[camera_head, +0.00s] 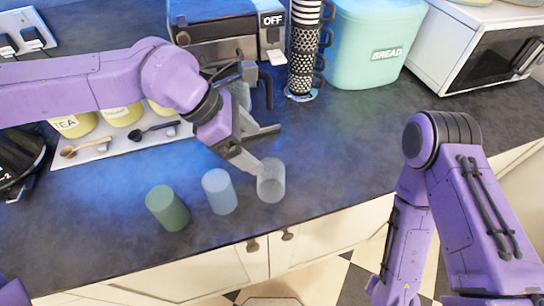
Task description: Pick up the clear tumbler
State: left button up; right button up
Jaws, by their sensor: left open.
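The clear tumbler (271,181) is see-through grey and stands on the dark counter near its front edge, at the right end of a row of three. A blue cup (219,192) stands just left of it and a green cup (168,208) further left. My left gripper (265,149) is open, its fingers spread above and behind the clear tumbler. One fingertip shows close to the tumbler's upper left rim; I cannot tell whether it touches. Nothing shows between the fingers. My right arm comes down at the right, with its gripper out of view.
A coffee machine (222,22), a stack of patterned mugs (304,45), a mint bread bin (371,42) and a white microwave (480,48) stand at the back. Yellow canisters (122,115) and spoons on a tray are at left. The counter right of the tumbler is clear.

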aim_at(270, 168)
pick_arm(q)
jog(key=d+f, duration=0.1)
jog(key=f, duration=0.1)
jog(key=s+d+f, duration=0.1)
jog(key=d+f, duration=0.1)
jog(key=shift+s+p, duration=0.2)
jog(key=shift+p, duration=0.1)
jog(key=x, duration=0.2)
jog(key=p+x, duration=0.1)
jog(key=x, duration=0.1)
jog(key=shift+w+a+f, duration=0.25)
jog(key=shift+f, duration=0.2)
jog(key=shift+d+f, duration=0.25)
jog(key=shift+f, duration=0.05)
jog(key=c, duration=1.2)
pick_arm(e)
jog(key=shift+s+r, duration=0.35)
jog(key=shift+r, duration=0.5)
